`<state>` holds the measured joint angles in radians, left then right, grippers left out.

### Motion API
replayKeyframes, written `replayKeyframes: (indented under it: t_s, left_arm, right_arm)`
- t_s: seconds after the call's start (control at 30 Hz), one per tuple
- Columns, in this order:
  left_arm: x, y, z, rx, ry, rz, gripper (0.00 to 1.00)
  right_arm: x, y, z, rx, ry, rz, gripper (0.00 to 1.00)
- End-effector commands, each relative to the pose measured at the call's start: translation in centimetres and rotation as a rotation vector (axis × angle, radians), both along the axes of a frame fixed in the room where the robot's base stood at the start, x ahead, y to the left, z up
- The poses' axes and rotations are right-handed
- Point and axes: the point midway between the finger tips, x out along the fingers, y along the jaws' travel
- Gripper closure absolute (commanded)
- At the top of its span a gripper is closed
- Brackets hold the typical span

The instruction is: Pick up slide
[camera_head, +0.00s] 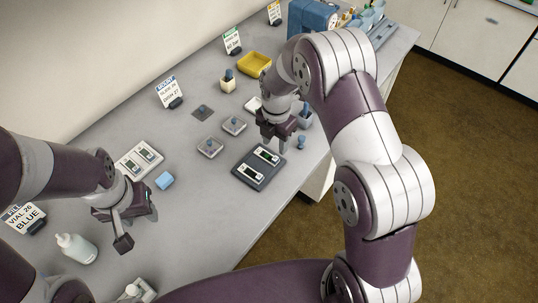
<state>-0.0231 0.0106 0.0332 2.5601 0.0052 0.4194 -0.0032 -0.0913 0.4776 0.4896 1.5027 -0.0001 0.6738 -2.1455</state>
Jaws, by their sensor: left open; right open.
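A dark tray (262,180) on the bench holds two slides: one farther back (267,155) and one nearer the front (250,173). A white tray (125,163) farther left holds two more slide-like pieces (148,153). My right gripper (276,140) is open and points down just behind the far slide, above the dark tray's back edge. Its fingertips are partly hidden by its own body, and I cannot tell whether they touch anything. My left gripper (128,230) is open and empty over the bench at the left, away from both trays.
A light blue block (164,180) lies by the white tray. A white bottle (76,248), a yellow bin (254,64) and label cards (172,92) stand around.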

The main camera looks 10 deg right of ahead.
Motion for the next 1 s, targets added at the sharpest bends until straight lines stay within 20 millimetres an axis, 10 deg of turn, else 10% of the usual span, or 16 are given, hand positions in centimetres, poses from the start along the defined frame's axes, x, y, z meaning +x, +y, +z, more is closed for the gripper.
replayKeyframes:
  t_s: [0.63,0.8,1.0]
  left_arm:
    - [0.0,0.0,2.4,0.000,0.000,0.000,0.55]
    - [0.0,0.0,2.4,0.000,0.000,0.000,0.55]
    - [0.0,0.0,2.4,0.000,0.000,0.000,0.55]
  right_arm:
    - [-0.2,-0.3,-6.6,0.000,-0.002,-0.003,0.53]
    - [-0.2,-0.3,-6.5,0.000,-0.002,-0.003,1.00]
    - [-0.2,-0.3,-6.5,0.000,-0.002,-0.003,1.00]
